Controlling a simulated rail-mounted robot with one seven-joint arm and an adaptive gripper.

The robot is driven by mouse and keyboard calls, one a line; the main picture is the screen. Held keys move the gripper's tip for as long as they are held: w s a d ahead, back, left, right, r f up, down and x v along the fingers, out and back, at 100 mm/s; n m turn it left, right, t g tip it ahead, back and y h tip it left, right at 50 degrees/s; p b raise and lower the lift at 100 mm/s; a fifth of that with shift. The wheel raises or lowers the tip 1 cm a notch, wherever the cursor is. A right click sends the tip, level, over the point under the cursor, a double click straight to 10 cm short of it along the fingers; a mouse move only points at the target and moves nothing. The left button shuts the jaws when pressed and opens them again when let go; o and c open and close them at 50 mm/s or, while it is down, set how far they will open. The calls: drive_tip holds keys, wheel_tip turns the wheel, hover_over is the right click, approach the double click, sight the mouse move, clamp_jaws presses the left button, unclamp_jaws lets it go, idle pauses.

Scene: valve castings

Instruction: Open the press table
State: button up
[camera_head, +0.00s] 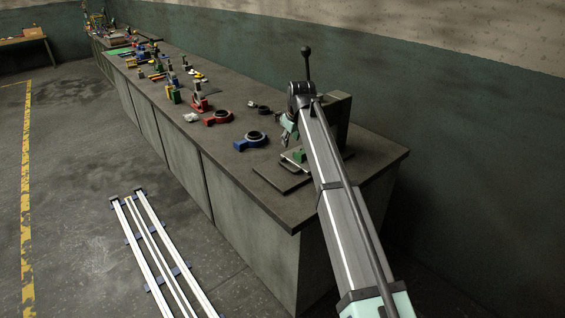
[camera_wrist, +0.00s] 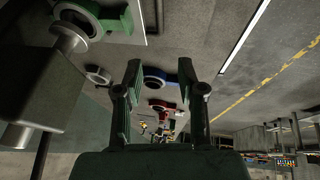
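The press (camera_head: 335,112) stands at the near end of the long bench, with a black lever ending in a ball (camera_head: 306,50). My arm hides much of it. A flat dark plate (camera_head: 277,180), seemingly part of the press table, lies at its foot. A green casting (camera_head: 298,155) is by the press. In the wrist view, the green casting (camera_wrist: 82,14) shows its ring near the press's silver ram (camera_wrist: 68,38) and grey head (camera_wrist: 45,95). My gripper (camera_head: 287,138) is above the bench beside the press. In the wrist view my gripper (camera_wrist: 161,70) has its green fingers apart, with nothing held.
A blue casting (camera_head: 250,141) and a red casting (camera_head: 218,118) lie left of the press. Small dark rings (camera_head: 258,107) lie behind them. Several coloured parts stand farther along the bench (camera_head: 225,165). White rails (camera_head: 155,250) lie on the floor.

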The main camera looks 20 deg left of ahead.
sight(286, 166)
drive_tip(key=p+x, duration=0.3)
drive_tip(key=x, duration=1.3)
drive_tip(key=shift+f, duration=0.35)
clamp_jaws()
